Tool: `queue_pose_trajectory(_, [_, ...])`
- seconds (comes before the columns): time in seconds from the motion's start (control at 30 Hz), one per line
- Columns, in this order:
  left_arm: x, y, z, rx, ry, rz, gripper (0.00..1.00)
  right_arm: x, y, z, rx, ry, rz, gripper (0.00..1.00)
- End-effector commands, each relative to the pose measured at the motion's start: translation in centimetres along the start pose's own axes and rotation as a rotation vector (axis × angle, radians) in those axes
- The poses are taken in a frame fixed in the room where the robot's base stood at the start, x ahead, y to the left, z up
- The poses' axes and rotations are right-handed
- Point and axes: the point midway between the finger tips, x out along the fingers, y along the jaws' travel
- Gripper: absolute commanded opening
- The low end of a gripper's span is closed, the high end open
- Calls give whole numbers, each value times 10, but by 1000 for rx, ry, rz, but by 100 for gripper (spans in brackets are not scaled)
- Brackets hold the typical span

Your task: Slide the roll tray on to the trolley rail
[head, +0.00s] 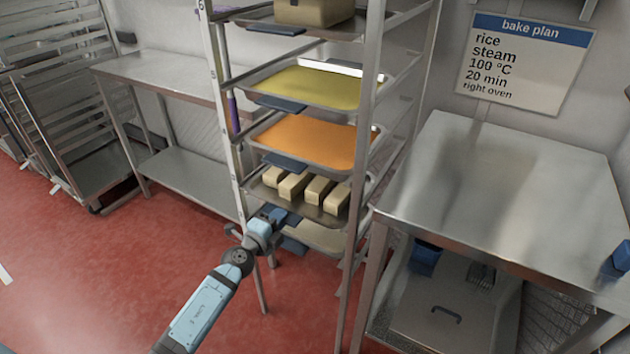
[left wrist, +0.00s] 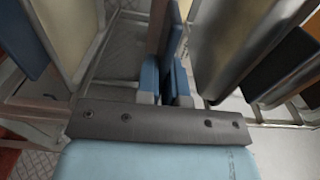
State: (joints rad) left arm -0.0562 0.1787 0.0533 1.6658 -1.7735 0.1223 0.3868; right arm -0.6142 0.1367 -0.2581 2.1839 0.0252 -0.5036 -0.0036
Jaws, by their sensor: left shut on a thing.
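The roll tray (head: 318,214) is a metal tray with several pale, block-shaped rolls (head: 291,186) on it. It sits level in the trolley, on the rails below the orange tray. My left gripper (head: 272,214) is at the tray's front edge, shut on its blue handle. In the left wrist view the fingers (left wrist: 165,86) close on a thin blue plate (left wrist: 173,45). The trolley (head: 362,150) is an upright metal frame with rails at several heights. The rails beside the roll tray are mostly hidden by it. My right gripper is not in view.
Above are an orange tray (head: 305,140), a yellow-green tray (head: 315,87) and a top tray with a block; another tray (head: 322,238) is just below. Steel tables stand left (head: 165,75) and right (head: 500,190). The red floor in front is clear.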

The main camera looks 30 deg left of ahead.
Motion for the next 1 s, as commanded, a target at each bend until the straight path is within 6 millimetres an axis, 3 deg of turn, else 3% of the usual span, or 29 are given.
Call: queue_pose_trajectory(1.0, [-69,0,0,-1,0,1,0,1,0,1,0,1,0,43])
